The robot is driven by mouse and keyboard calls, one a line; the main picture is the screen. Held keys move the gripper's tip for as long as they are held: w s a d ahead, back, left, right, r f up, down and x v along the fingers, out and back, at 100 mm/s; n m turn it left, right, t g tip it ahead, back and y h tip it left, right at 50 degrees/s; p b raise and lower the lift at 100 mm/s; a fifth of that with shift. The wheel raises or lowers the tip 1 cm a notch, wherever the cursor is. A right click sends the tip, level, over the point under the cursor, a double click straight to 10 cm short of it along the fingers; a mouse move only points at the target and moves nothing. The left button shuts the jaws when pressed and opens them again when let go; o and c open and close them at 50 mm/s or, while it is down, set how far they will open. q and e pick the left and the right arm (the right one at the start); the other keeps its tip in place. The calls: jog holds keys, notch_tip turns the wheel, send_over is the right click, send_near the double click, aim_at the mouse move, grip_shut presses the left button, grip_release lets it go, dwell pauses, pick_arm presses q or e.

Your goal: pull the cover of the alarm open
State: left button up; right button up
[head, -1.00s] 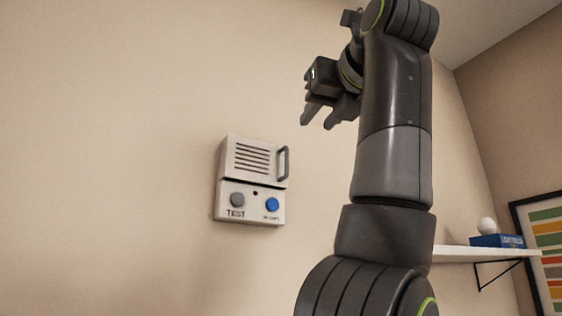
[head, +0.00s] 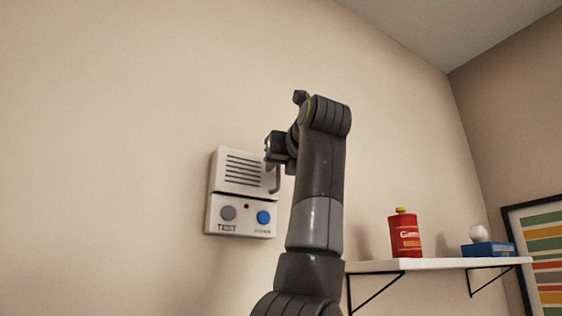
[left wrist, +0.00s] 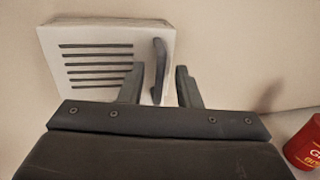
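The white alarm box (head: 225,195) is on the beige wall. Its slotted cover (head: 236,170) is the upper part and looks closed in the head view; it also shows in the left wrist view (left wrist: 85,45). The dark handle (left wrist: 159,68) is on the cover's right side. My left gripper (left wrist: 160,85) is open, with one finger on each side of the handle in the left wrist view. Whether the fingers touch it I cannot tell. In the head view my left gripper (head: 271,164) partly hides the handle. My right gripper is not in view.
Below the cover are a grey button (head: 228,213) and a blue button (head: 264,217). To the right, a white shelf (head: 440,264) holds a red can (head: 405,237) and a blue box (head: 488,249). A framed striped picture (head: 545,245) hangs farther right.

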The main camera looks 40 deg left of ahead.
pick_arm(q)
jog(key=shift+w+a, duration=0.2)
jog(key=shift+a, duration=0.1)
jog(key=shift+d, duration=0.1)
jog(key=shift+c, duration=1.1)
jog(key=shift+s, duration=0.1)
grip_shut()
